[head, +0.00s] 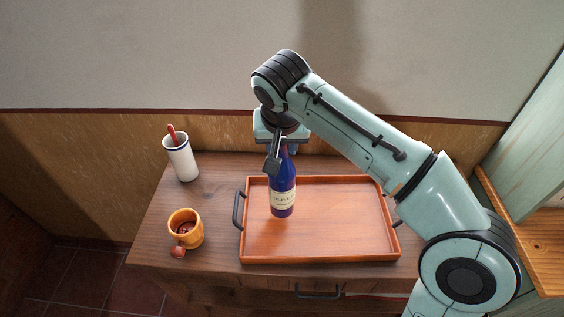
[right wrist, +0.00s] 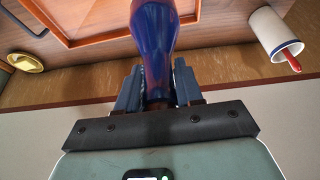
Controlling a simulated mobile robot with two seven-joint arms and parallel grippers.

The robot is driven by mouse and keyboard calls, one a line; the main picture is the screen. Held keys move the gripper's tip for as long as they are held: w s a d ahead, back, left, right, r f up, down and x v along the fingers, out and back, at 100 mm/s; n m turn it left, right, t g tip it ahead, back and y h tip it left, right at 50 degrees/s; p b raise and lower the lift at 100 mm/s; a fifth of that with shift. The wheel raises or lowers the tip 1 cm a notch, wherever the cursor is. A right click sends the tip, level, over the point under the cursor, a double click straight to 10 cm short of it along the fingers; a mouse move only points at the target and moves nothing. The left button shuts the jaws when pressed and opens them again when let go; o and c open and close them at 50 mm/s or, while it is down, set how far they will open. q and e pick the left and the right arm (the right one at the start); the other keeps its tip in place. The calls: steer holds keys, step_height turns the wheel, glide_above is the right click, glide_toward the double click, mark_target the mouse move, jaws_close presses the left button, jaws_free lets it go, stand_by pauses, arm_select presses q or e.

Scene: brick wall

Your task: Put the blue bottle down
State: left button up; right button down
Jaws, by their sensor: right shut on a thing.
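The blue bottle (head: 283,195), with a cream label, is upright over the left part of the orange-brown tray (head: 340,255). Its base appears at the tray floor, but I cannot tell whether it touches. My right gripper (head: 275,155) is shut on the bottle's neck from above and behind. In the right wrist view the bottle (right wrist: 154,40) stands between the fingers of my right gripper (right wrist: 157,88), and part of the tray (right wrist: 85,38) shows at top left. My left gripper is in neither view.
The tray lies on a dark wooden table (head: 205,255). Left of it are a white cup (head: 182,160) with a red utensil and an orange cup (head: 187,222) with a reddish utensil. A round yellow thing (right wrist: 25,62) shows in the right wrist view. The wall is close behind.

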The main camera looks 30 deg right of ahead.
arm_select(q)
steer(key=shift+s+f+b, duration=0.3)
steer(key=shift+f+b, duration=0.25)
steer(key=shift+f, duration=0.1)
arm_select(e)
steer(key=shift+f, duration=2.05)
steer(key=shift+w, duration=0.1)
steer(key=shift+f, duration=0.2)
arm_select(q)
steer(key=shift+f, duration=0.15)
arm_select(e)
steer(key=c, duration=0.7)
jaws_free()
steer(key=shift+c, duration=0.2)
steer(key=shift+r, duration=0.3)
steer(key=p+v, duration=0.2)
steer(key=v, duration=0.9)
steer(key=shift+r, duration=0.15)
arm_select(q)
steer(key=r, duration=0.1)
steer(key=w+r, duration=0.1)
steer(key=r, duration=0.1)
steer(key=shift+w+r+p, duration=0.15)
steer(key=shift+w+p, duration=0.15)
arm_select(e)
steer(key=shift+s+r, duration=0.2)
steer(key=shift+s, duration=0.05)
